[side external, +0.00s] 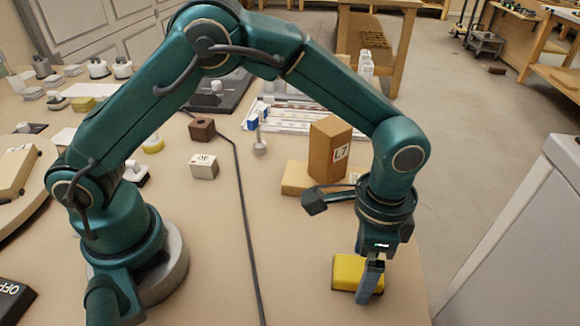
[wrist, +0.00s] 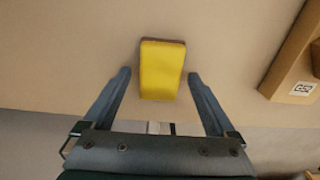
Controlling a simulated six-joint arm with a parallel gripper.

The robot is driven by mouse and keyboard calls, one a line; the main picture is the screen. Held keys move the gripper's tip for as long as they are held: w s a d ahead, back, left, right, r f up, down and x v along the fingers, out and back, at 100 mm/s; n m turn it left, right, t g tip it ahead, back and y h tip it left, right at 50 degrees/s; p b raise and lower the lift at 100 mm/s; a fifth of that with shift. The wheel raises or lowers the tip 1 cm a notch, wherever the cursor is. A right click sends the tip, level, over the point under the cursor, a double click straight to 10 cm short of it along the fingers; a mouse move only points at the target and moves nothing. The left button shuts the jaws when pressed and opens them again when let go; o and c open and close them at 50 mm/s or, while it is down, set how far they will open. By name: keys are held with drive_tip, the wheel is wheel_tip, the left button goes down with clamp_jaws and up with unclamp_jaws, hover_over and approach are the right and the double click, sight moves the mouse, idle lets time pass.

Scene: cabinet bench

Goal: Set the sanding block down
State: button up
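The sanding block is a yellow block with a darker brown edge. In the side external view the sanding block (side external: 349,271) rests on the bench near its right front edge. My gripper (side external: 367,292) points down right at it, and a finger hides part of its right side. In the wrist view the sanding block (wrist: 162,72) lies ahead of and partly between the two fingertips of my gripper (wrist: 158,75). The fingers are spread wide, with a visible gap on each side of the block.
A tall brown box (side external: 329,150) stands on a flat box behind my gripper. A black cable (side external: 246,220) runs down the bench. A small white labelled block (side external: 204,166) and a brown block (side external: 201,129) sit left. Bench between cable and sanding block is clear.

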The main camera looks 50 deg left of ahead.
sight(361, 269)
wheel_tip(361, 269, up, 12)
drive_tip(key=s+a+r+n+t, duration=0.1)
drive_tip(key=s+a+r+n, duration=0.15)
drive_tip(key=a, duration=0.25)
drive_tip(key=s+a+r+n+t, duration=0.1)
drive_tip(key=a+r+n, duration=0.15)
drive_tip(key=a, duration=0.25)
drive_tip(key=s+a+f+n+t, duration=0.2)
drive_tip(key=s+a+n+t, duration=0.1)
drive_tip(key=s+a, duration=0.4)
drive_tip(key=shift+s+a+f+n+t, duration=0.3)
drive_tip(key=shift+a+n, duration=0.1)
drive_tip(key=shift+n, duration=0.1)
